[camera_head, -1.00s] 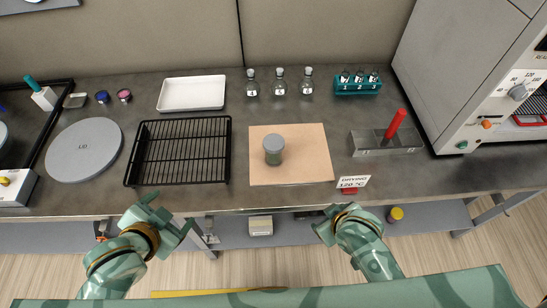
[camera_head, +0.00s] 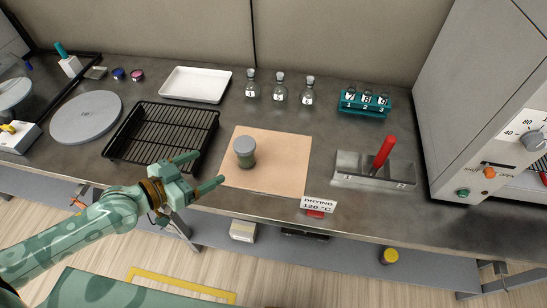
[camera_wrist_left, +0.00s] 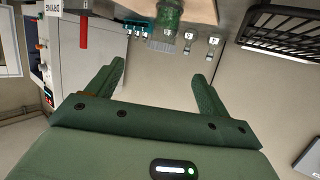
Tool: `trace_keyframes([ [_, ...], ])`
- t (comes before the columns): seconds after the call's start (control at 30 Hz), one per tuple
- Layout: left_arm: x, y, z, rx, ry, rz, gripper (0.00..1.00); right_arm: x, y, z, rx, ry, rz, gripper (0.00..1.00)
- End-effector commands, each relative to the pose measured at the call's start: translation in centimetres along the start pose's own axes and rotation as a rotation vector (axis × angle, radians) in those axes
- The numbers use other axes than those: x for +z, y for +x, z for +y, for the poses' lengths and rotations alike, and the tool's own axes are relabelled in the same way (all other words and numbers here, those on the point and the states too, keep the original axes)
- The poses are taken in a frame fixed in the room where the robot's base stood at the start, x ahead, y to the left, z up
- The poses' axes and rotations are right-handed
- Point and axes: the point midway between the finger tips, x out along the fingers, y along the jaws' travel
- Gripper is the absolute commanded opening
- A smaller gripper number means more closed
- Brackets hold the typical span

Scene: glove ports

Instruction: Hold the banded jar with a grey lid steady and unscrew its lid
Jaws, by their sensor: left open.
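The banded jar (camera_head: 247,161) stands upright on a tan square mat, its grey lid (camera_head: 244,145) on top. Its body looks greenish, and the bands are too small to make out. In the left wrist view a green jar body (camera_wrist_left: 169,14) shows at the top edge, partly cut off. My left gripper (camera_head: 210,168) is open and empty, left of and in front of the jar, apart from it. Its two fingers also show spread in the left wrist view (camera_wrist_left: 157,72). My right gripper is not in view.
The tan mat (camera_head: 270,180) lies near the bench's front edge. A white tray (camera_head: 196,84), several small bottles and a teal rack (camera_head: 364,104) stand behind.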

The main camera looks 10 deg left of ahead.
Motion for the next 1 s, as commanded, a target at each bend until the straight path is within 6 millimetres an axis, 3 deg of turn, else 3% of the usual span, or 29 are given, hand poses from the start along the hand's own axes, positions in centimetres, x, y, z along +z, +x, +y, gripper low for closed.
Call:
trace_keyframes([
  [0.4, -0.1, 9.1, -0.1, -0.001, -0.004, 0.006, 0.80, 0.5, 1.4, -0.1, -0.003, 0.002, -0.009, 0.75],
  [0.67, -0.1, 11.5, -0.1, 0.000, -0.003, 0.004, 0.80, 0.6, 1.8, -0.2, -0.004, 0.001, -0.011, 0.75],
  [0.9, -0.1, 15.3, -0.4, 0.000, -0.004, 0.003, 0.80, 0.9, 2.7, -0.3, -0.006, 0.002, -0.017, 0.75],
  [1.0, -0.2, 16.0, -0.4, 0.000, -0.002, 0.002, 0.80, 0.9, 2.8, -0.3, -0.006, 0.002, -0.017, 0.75],
])
